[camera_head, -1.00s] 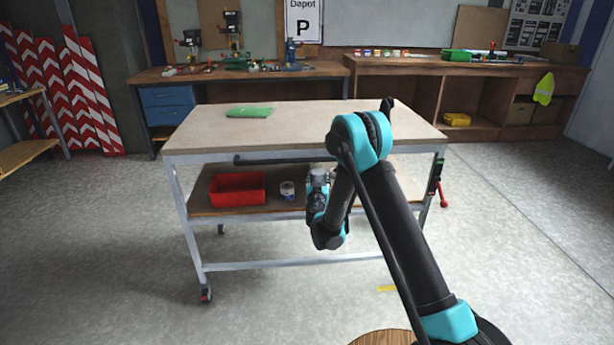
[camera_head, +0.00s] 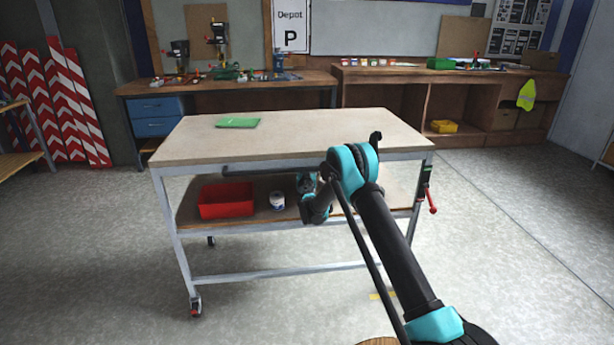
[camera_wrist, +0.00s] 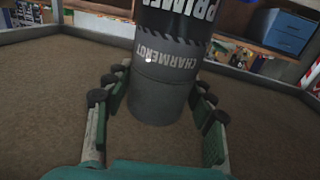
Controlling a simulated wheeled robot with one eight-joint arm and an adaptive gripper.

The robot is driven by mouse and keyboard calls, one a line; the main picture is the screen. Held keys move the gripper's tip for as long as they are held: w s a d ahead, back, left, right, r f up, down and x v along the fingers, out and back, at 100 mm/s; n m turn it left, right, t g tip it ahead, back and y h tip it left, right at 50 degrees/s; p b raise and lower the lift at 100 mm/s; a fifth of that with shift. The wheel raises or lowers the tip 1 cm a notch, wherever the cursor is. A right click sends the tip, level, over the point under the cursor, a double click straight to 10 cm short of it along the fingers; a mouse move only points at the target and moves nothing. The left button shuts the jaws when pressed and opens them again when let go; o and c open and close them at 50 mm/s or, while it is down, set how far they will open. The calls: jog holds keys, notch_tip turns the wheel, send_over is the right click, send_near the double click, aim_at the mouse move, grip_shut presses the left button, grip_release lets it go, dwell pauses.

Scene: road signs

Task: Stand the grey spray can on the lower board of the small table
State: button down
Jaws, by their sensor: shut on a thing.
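The grey spray can (camera_wrist: 165,90) fills the upper middle of the wrist view; its printed lettering appears upside down there. My gripper (camera_wrist: 154,92) is shut on it, with green-padded fingers on both sides. In the head view my arm's end (camera_head: 307,185) reaches under the top of the small table (camera_head: 290,150), above its lower board (camera_head: 245,219). I cannot make out the can in the head view. Brown board surface surrounds the can in the wrist view, but I cannot tell whether its base touches it.
On the lower board, a red bin (camera_head: 226,200) stands at the left and a small white-and-blue pot (camera_head: 278,201) stands between it and my arm's end. A green cloth (camera_head: 238,123) lies on the table top. A red-handled clamp (camera_head: 428,195) hangs at the right edge.

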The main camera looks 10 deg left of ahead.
jog(key=shift+w, duration=0.4)
jog(key=shift+s+f, duration=0.1)
jog(key=shift+f, duration=1.75)
jog(key=c, duration=0.6)
grip_release()
jog(key=s, duration=0.4)
jog(key=s+d, duration=0.1)
jog(key=s, duration=0.7)
jog(key=shift+d, duration=0.2)
